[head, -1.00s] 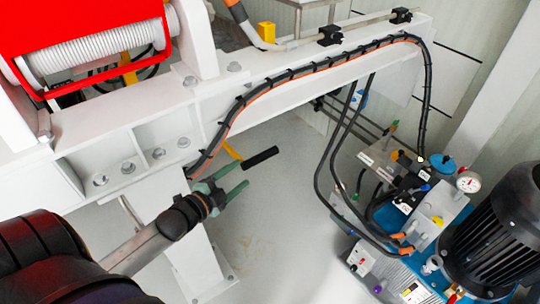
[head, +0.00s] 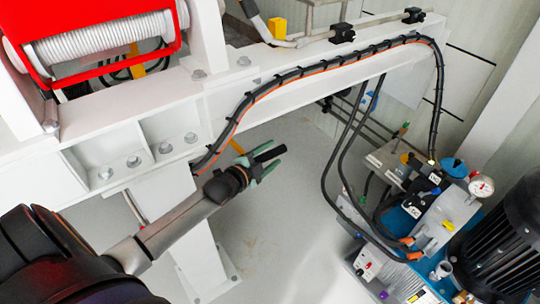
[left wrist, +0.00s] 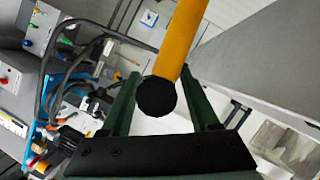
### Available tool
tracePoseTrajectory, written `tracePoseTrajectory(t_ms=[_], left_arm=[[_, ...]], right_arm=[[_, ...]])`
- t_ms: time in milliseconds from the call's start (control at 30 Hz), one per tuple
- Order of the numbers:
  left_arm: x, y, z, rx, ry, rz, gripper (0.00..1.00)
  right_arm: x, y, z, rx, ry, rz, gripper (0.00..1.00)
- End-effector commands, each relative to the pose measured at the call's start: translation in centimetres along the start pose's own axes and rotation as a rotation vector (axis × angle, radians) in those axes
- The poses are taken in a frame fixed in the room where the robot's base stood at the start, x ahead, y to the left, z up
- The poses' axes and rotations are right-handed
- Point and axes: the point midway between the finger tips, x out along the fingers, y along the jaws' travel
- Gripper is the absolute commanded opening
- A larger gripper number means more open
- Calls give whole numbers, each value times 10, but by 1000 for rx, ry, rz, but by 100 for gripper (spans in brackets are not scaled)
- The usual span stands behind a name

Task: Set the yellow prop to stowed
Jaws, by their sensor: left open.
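The yellow prop (head: 238,147) shows as a short yellow bar below the white beam, with a black grip (head: 270,154) at its lower end. My left gripper (head: 266,163), with green fingers, is open at the black grip. In the left wrist view the yellow bar (left wrist: 184,38) comes down from the top, and its round black end (left wrist: 157,98) lies between the two open fingers (left wrist: 160,85). I see a gap on each side and no clear contact. The prop's upper end is hidden behind the beam and hose. My right gripper is not in view.
A white beam (head: 300,90) with a black hose and orange cable runs above the gripper. The grey floor between is clear.

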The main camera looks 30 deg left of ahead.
Motion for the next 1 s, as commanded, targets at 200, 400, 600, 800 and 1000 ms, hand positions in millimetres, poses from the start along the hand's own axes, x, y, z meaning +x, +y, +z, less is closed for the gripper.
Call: tracePoseTrajectory(t_ms=[200,400,600,800,1000], left_arm=[[0,0,0,0,0,0,62],[0,0,0,0,0,0,39],[0,0,0,0,0,0,17],[0,0,0,0,0,0,0],[0,0,0,0,0,0,0]], right_arm=[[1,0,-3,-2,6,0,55],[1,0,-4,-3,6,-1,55],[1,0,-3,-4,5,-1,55],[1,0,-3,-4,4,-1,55],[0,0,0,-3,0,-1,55]])
